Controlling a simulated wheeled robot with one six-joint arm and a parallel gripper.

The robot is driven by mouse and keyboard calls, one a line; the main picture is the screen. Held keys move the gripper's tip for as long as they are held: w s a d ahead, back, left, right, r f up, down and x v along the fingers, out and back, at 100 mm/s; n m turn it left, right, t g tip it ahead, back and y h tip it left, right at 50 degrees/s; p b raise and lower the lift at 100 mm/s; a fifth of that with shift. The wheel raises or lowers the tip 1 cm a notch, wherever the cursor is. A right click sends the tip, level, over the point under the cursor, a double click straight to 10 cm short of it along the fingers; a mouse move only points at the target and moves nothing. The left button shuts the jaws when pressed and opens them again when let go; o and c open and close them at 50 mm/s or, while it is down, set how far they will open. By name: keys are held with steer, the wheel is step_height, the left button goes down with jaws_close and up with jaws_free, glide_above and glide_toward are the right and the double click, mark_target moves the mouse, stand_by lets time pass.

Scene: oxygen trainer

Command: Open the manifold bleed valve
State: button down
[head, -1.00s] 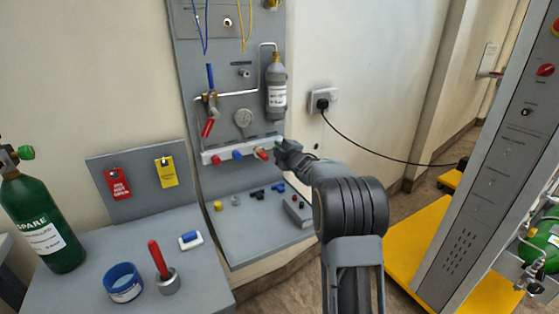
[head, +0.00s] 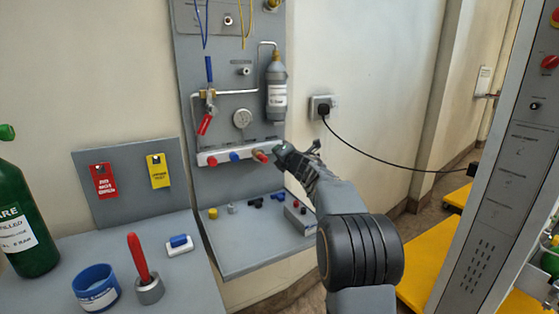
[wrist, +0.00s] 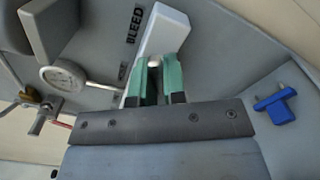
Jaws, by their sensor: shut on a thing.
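The white manifold bar (head: 220,150) is fixed to the grey wall panel and carries red and blue knobs on its front. My gripper (head: 283,152) is at the bar's right end. In the wrist view, the green fingertips of my gripper (wrist: 155,78) are closed on a small pale, round-ended part, the bleed valve (wrist: 154,61), at the end of the white bar (wrist: 167,32). A "BLEED" label (wrist: 134,26) is on the panel beside it. The fingers hide most of the valve, so its turned position cannot be told.
A round gauge (head: 242,118) and a red-handled valve (head: 206,122) are above the bar. A grey cylinder (head: 276,88) hangs above my gripper. A shelf (head: 235,257) below holds small fittings. A plugged-in cord (head: 375,152) runs to the right.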

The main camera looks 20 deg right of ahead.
steer(key=n+b, duration=0.1)
steer(key=n, duration=0.1)
steer(key=n+b, duration=0.1)
steer(key=n, duration=0.1)
steer(key=n+b, duration=0.2)
steer(key=shift+d+f, duration=0.1)
steer(key=shift+f, duration=0.15)
steer(key=n+b, duration=0.2)
steer(key=n, duration=0.3)
steer(key=shift+r+n, duration=0.1)
steer(key=shift+n, duration=0.2)
steer(key=c, duration=1.2)
jaws_free()
steer(key=shift+d, duration=0.1)
steer(key=s, duration=0.4)
steer(key=s+d+b, duration=0.1)
steer(key=s, duration=0.8)
steer(key=shift+s+d, duration=0.25)
steer(key=shift+s, duration=0.1)
